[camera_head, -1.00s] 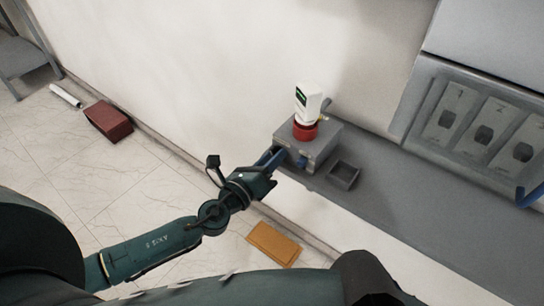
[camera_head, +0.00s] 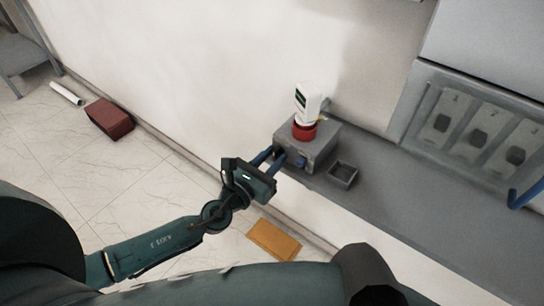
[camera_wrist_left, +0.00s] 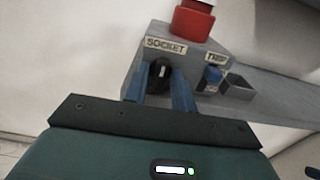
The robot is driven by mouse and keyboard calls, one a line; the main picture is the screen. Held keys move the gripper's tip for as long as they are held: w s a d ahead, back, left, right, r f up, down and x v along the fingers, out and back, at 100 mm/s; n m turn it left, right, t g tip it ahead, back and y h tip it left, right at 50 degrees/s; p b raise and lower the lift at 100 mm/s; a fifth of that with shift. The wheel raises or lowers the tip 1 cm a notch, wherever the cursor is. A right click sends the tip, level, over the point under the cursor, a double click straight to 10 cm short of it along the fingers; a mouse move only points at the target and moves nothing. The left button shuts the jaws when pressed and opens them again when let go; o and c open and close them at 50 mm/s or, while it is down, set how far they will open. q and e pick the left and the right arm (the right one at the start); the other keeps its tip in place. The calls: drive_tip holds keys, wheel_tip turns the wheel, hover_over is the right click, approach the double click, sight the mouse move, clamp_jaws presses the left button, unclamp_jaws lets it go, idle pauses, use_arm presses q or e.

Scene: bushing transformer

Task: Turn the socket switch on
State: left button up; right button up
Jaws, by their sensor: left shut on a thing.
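The socket switch (camera_wrist_left: 159,72) is a dark round knob with a pale mark, under the SOCKET label (camera_wrist_left: 166,46) on the front of a grey box (camera_head: 318,150). My left gripper (camera_head: 271,156) reaches the box's left front side in the head view. In the left wrist view, the left gripper's blue fingers (camera_wrist_left: 160,88) stand on either side of the knob, shut on it. The fingers partly cover the knob, and its exact setting is hard to read. My right gripper is not in view.
A blue TRIP switch (camera_wrist_left: 209,80) sits right of the knob. A red-based white device (camera_head: 307,105) stands on the box. A small open tray (camera_head: 343,174) is beside it on the grey shelf (camera_head: 400,200). A numbered switch panel (camera_head: 475,125) is at right.

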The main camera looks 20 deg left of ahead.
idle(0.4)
use_arm(q)
drive_tip(key=o, duration=0.7)
drive_tip(key=b+v, duration=0.3)
drive_tip(key=v, duration=1)
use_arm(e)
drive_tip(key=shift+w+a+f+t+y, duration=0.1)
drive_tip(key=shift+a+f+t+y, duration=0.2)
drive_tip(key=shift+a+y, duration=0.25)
use_arm(q)
drive_tip(key=shift+s, duration=0.1)
